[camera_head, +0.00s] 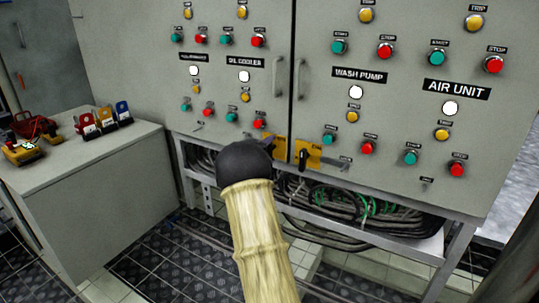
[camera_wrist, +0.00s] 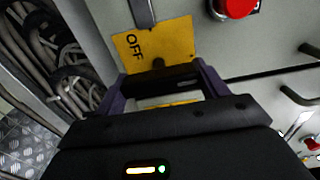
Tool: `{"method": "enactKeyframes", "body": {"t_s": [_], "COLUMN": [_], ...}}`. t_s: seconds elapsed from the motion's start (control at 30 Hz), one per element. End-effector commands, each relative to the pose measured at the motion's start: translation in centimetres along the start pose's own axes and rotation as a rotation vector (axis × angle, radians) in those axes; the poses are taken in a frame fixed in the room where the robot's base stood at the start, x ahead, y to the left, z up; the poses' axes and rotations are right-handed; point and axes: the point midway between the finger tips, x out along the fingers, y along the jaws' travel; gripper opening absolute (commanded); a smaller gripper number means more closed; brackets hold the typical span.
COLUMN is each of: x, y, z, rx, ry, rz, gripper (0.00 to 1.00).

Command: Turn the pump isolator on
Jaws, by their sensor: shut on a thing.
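The isolator is a yellow plate (camera_wrist: 178,38) marked OFF with a black rotary handle (camera_wrist: 172,76), low on the grey cabinet. In the wrist view, the dark fingers of my gripper (camera_wrist: 160,82) stand on either side of this handle and are shut on it. The word OFF shows on the plate beyond the handle; the rest of its markings are hidden by the gripper. In the head view, my black wrist hides the gripper and covers part of a yellow plate (camera_head: 280,148). A second yellow plate with a black handle (camera_head: 308,157) is just to its right.
The grey cabinet (camera_head: 320,98) carries several red, green and yellow buttons. Cables (camera_head: 360,203) lie on the frame below it. A red button (camera_wrist: 235,7) is close beyond the plate.

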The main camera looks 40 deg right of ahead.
Motion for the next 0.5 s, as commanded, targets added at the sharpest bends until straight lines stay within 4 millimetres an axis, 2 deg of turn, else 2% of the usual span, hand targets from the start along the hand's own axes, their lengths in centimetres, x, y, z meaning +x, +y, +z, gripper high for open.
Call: {"method": "enactKeyframes", "body": {"t_s": [0.37, 0.4, 0.47, 0.5], "x": [-0.01, -0.01, 0.0, 0.0], "y": [0.16, 0.16, 0.14, 0.13], "z": [-0.05, -0.04, -0.04, -0.04], "rx": [0.01, 0.009, 0.009, 0.008], "ry": [0.002, 0.002, 0.002, 0.001], "rz": [0.004, 0.004, 0.003, 0.003], "gripper": [0.5, 0.81, 0.92, 0.95]}}
